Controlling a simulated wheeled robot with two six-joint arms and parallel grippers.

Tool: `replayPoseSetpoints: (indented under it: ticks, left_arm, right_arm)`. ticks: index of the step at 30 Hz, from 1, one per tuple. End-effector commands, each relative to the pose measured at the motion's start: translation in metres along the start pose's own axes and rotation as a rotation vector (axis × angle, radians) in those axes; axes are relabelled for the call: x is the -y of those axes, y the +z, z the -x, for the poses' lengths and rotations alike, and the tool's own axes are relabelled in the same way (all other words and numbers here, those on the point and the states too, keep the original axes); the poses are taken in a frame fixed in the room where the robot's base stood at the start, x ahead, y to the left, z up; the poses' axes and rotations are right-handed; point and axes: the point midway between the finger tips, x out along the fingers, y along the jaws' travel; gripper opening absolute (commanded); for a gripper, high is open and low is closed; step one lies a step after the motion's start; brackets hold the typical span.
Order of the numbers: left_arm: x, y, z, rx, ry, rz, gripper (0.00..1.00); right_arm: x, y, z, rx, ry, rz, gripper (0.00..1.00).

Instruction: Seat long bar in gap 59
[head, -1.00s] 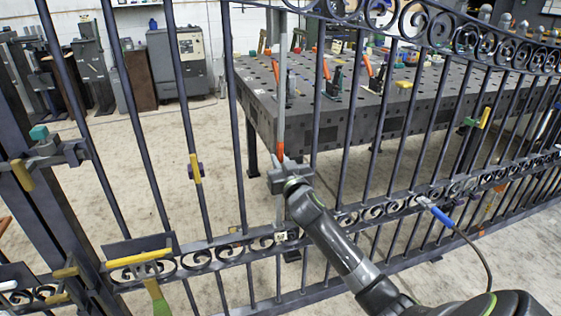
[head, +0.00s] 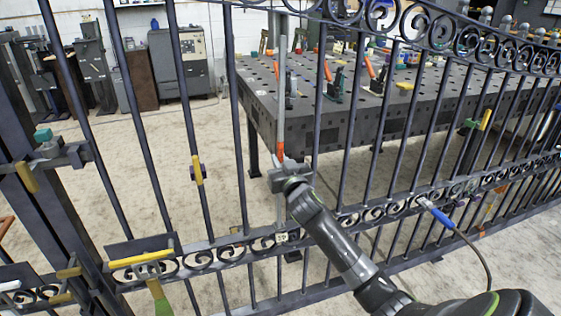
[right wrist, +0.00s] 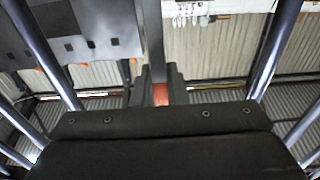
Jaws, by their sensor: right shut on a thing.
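The long bar (head: 281,100) is a pale grey upright rod with an orange-red band, in the middle of the head view. My right gripper (head: 281,166) is shut on it around the band. In the right wrist view the band (right wrist: 160,95) shows between the fingers (right wrist: 158,88). The bar's lower part runs down behind or into the scroll rail, near a small pale number tag (head: 281,237). The tag is too small to read surely. I cannot tell whether the lower end is in a socket. My left gripper is not in view.
The dark gate (head: 238,130) has upright bars on both sides of the held bar and scrolls (head: 395,207) along its rail. A perforated workbench (head: 330,105) stands behind. A yellow-handled clamp (head: 140,258) sits at lower left, and a blue-handled tool (head: 436,212) at right.

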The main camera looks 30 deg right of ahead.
Motion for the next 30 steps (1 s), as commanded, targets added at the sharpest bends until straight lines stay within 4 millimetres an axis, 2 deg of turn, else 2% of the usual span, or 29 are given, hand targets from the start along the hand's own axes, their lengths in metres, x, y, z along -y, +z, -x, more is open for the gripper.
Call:
replayPoseSetpoints:
  ticks: [30]
  left_arm:
    - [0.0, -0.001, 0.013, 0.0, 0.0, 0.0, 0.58]
  right_arm:
    - [0.0, 0.002, -0.014, 0.039, 0.0, 0.0, 0.0]
